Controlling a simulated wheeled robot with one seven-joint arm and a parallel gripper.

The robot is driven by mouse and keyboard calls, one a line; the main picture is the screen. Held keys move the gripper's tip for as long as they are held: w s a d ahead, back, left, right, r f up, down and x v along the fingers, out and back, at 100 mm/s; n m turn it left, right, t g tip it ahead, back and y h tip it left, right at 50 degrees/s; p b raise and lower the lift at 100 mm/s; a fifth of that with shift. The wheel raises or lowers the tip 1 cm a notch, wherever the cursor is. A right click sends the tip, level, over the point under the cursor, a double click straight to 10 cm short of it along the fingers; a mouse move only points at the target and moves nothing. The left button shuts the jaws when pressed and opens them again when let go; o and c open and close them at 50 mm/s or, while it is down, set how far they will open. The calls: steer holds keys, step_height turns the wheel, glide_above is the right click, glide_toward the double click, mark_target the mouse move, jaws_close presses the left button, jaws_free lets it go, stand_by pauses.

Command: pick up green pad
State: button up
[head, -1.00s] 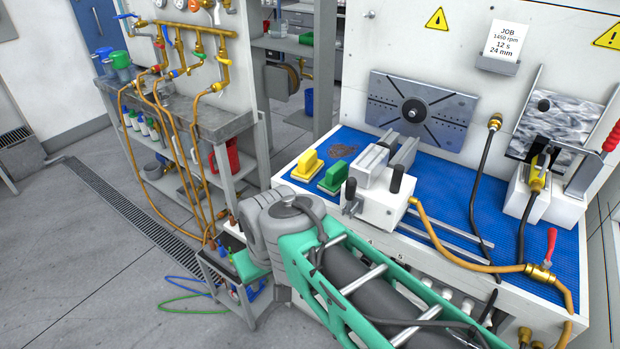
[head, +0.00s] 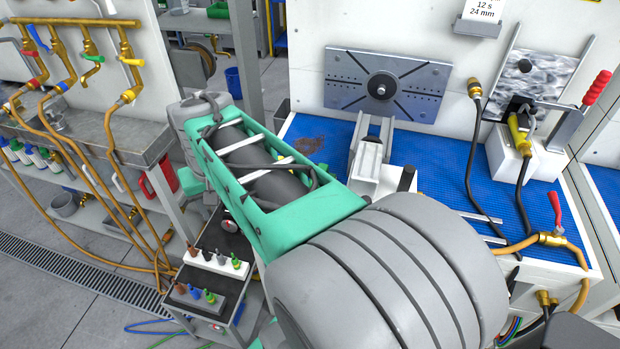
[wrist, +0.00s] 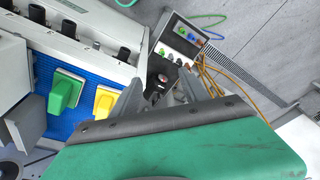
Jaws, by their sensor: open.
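The green pad (wrist: 65,92) lies on the blue mat at the left of the wrist view, with its raised green handle facing the camera. The yellow pad (wrist: 104,101) sits right beside it, nearer my gripper. My gripper (wrist: 165,88) is open and empty, its grey fingers to the right of both pads and apart from them. In the head view my arm hides the green pad, and my gripper cannot be made out there.
The blue mat (head: 440,180) covers the bench. A white vise-like fixture (head: 372,165) stands near the pads. A small cart with bottles (head: 215,262) and orange hoses (head: 110,170) are to the left. A slotted plate (head: 350,80) is on the back panel.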

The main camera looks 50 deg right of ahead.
steer(key=s+d+m, duration=0.1)
steer(key=d+m, duration=0.2)
steer(key=d, duration=0.5)
steer(key=s+d+m+g, duration=0.1)
steer(key=s+d+m, duration=0.1)
steer(key=d, duration=0.6)
steer(key=s+d+m+g, duration=0.1)
steer(key=d+m, duration=0.3)
steer(key=d, duration=0.5)
steer(key=shift+s+r+y, duration=0.1)
steer(key=shift+s+y, duration=0.3)
steer(key=shift+s, duration=0.35)
steer(key=shift+s+d+f+m, duration=0.3)
steer(key=shift+s+d, duration=0.2)
steer(key=shift+d, duration=0.15)
step_height(320, 180, down, 7)
steer(key=shift+s+a+f+p, duration=0.1)
steer(key=shift+p, duration=0.45)
steer(key=shift+c, duration=0.3)
jaws_close()
